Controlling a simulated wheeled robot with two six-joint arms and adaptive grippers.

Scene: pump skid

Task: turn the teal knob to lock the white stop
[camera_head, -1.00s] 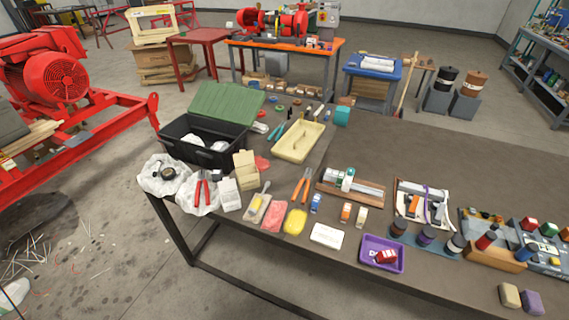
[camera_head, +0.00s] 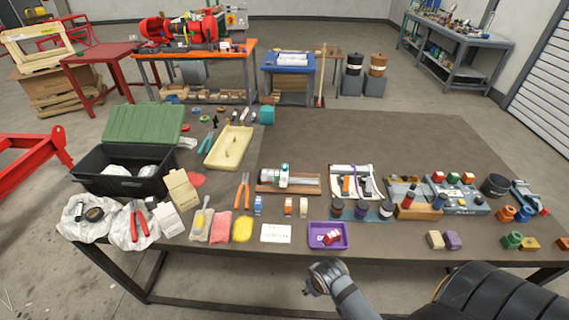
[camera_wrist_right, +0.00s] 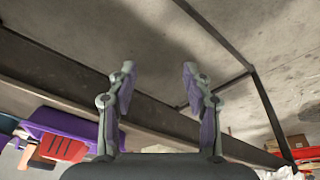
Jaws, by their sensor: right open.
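A brown wooden board (camera_head: 262,188) with a grey metal rail (camera_head: 305,180) lies mid-table in the head view. On the rail sits a small white block (camera_head: 283,181), seemingly the white stop, with a small teal part on top, seemingly the teal knob (camera_head: 284,167); both are too small to tell the knob's turn. My right gripper (camera_head: 318,277) is in front of the table's near edge, well short of the rail. In the right wrist view its two fingers (camera_wrist_right: 158,82) are apart with nothing between them. My left gripper is out of view.
A purple tray (camera_head: 313,243) with a red item (camera_head: 331,238) stands near the front edge, close to my right gripper. A white card (camera_head: 275,233), dark jars (camera_head: 361,209) and a tool frame (camera_head: 334,168) surround the rail. The table behind the rail is clear.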

